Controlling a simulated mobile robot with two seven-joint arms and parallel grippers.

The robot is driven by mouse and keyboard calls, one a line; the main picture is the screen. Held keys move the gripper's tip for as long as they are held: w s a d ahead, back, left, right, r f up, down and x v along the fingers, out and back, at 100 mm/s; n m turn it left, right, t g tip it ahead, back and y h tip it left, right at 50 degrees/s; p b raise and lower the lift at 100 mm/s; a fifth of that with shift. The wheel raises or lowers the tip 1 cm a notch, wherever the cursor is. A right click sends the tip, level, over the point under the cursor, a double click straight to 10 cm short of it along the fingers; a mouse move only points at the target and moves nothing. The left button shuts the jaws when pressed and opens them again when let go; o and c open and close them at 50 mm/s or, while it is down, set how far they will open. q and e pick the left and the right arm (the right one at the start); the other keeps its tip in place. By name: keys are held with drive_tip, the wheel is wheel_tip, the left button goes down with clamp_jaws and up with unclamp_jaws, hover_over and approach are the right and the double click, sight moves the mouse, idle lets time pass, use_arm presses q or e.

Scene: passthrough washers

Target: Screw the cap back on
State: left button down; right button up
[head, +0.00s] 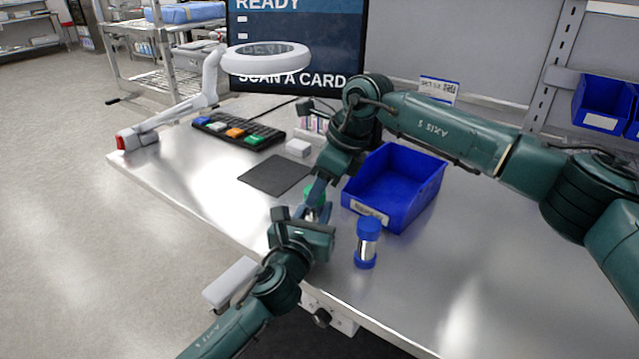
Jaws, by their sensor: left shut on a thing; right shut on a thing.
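A green cap (315,196) shows between my two grippers, just above the table's near left edge. My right gripper (317,187) reaches down from above and is shut on the green cap. My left gripper (319,213) comes from below and is shut on the container under the cap. The container's body is almost wholly hidden by the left gripper's fingers. I cannot tell whether the cap sits straight on the container or how tightly they meet.
A clear container with blue ends (368,243) stands upright to the right of my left gripper. A blue bin (420,200) lies behind it. A dark mat (262,178), a keypad (228,129), a ring lamp (268,59) and a monitor (300,30) are farther back. The table's right side is clear.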

drive_tip(key=shift+f, duration=0.55)
idle(0.4)
drive_tip(key=m, duration=0.2)
drive_tip(key=m+t, duration=0.1)
drive_tip(key=m, duration=0.1)
drive_tip(key=shift+s+a+h, duration=0.1)
drive_tip(key=shift+s+h, duration=0.1)
drive_tip(key=shift+h, duration=0.2)
drive_tip(key=m, duration=0.1)
drive_tip(key=m+t+h, duration=0.1)
drive_tip(key=m, duration=0.3)
drive_tip(key=shift+s+a+t+h, duration=0.1)
drive_tip(key=shift+a+t+h, duration=0.2)
drive_tip(key=shift+t, duration=0.1)
drive_tip(key=m+h, duration=0.1)
drive_tip(key=m, duration=0.2)
drive_tip(key=m+h, duration=0.1)
drive_tip(key=m, duration=0.2)
drive_tip(key=shift+a, duration=0.2)
drive_tip(key=m+h, duration=0.1)
drive_tip(key=m, duration=0.2)
drive_tip(key=m+h, duration=0.1)
drive_tip(key=m, duration=0.2)
drive_tip(key=shift+a+h, duration=0.2)
drive_tip(key=shift+h, duration=0.2)
drive_tip(key=shift+d, duration=0.1)
drive_tip(key=o, duration=1)
